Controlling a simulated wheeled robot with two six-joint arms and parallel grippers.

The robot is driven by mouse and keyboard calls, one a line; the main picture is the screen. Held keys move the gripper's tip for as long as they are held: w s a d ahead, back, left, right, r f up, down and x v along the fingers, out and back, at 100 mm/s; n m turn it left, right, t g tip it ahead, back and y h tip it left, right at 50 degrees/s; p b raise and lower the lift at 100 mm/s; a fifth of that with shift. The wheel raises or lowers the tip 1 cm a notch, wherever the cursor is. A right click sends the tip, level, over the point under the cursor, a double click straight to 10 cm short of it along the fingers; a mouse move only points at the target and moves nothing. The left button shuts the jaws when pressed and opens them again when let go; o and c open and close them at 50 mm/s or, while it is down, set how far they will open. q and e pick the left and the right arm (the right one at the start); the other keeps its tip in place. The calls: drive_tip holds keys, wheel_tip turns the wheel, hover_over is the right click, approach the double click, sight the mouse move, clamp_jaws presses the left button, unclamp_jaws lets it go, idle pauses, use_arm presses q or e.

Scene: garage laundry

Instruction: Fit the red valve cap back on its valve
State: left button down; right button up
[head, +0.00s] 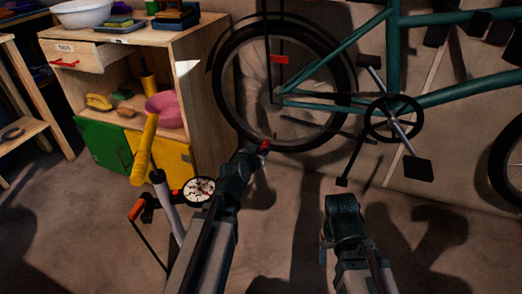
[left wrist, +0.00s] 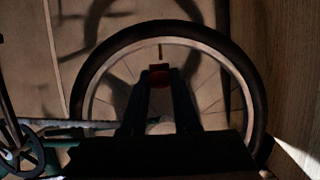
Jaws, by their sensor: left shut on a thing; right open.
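The red valve cap (head: 265,145) is held at the tips of my left gripper (head: 262,153), low in front of the bicycle's rear wheel (head: 341,112). In the left wrist view the cap (left wrist: 159,70) sits between the two dark fingers of the left gripper (left wrist: 160,84). A thin valve stem (left wrist: 160,51) stands on the inner side of the pale rim, just above the cap and roughly in line with it. A small gap seems to show between them; the depth is hard to judge. My right gripper (head: 324,246) is open and empty, low over the floor.
A floor pump (head: 158,178) with yellow handle and round gauge (head: 199,190) stands left of my left arm. A wooden cabinet (head: 205,75) with green and yellow doors is left of the wheel. Crank and pedal (head: 418,168) are right. Floor between my arms is clear.

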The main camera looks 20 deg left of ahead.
sight(275, 134)
use_arm(q)
drive_tip(key=shift+w, duration=0.2)
idle(0.3)
drive_tip(key=shift+w+d, duration=0.2)
drive_tip(key=shift+w, duration=6.15)
drive_tip(key=shift+f+b, duration=0.35)
drive_tip(key=shift+f+b, duration=1.05)
drive_tip(key=shift+f, duration=0.1)
drive_tip(key=c, duration=0.6)
unclamp_jaws()
drive_tip(key=shift+s, duration=0.1)
